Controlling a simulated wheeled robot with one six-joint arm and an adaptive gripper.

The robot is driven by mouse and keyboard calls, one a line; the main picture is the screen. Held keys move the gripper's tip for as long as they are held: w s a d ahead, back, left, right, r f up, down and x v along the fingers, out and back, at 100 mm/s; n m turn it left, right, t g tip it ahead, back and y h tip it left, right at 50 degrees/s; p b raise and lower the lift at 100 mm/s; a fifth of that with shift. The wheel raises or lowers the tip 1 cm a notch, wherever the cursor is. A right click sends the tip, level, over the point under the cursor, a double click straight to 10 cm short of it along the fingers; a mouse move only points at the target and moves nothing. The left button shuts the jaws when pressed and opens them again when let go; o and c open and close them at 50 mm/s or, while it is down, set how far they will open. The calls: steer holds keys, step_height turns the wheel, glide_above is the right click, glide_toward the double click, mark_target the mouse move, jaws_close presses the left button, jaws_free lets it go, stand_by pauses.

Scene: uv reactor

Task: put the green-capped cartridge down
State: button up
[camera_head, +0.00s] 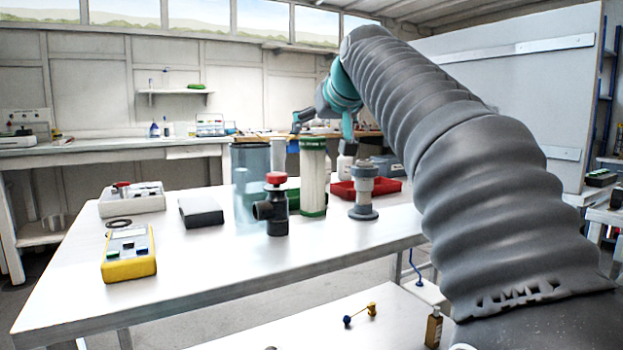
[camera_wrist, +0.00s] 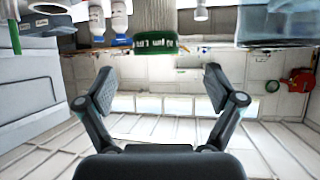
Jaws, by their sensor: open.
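The green-capped cartridge (camera_head: 314,180) is a white cylinder with a green band at its top and another at its foot. It stands upright on the white table (camera_head: 200,262) in the head view, just right of a clear bluish cylinder (camera_head: 250,162). In the wrist view, which looks upside down, its green cap (camera_wrist: 155,43) is at the top middle. My gripper (camera_wrist: 160,80) is open, with its two fingers spread and nothing between them. The cap lies beyond the fingertips, apart from them. In the head view I cannot make out the fingers clearly.
A black valve with a red knob (camera_head: 276,205) stands in front of the cartridge, and a grey flanged fitting (camera_head: 363,195) to its right. A red tray (camera_head: 397,187) is behind. A yellow meter (camera_head: 129,255) and dark box (camera_head: 201,212) are left. The table's front is clear.

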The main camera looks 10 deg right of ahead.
mark_target(313, 140)
steer(key=shift+d+x, duration=0.1)
steer(key=shift+x, duration=1.8)
steer(key=shift+d+x, duration=0.15)
steer(key=shift+x, duration=1.8)
steer(key=shift+w+r, duration=0.1)
steer(key=shift+r, duration=0.1)
steer(key=shift+c, duration=0.2)
jaws_close()
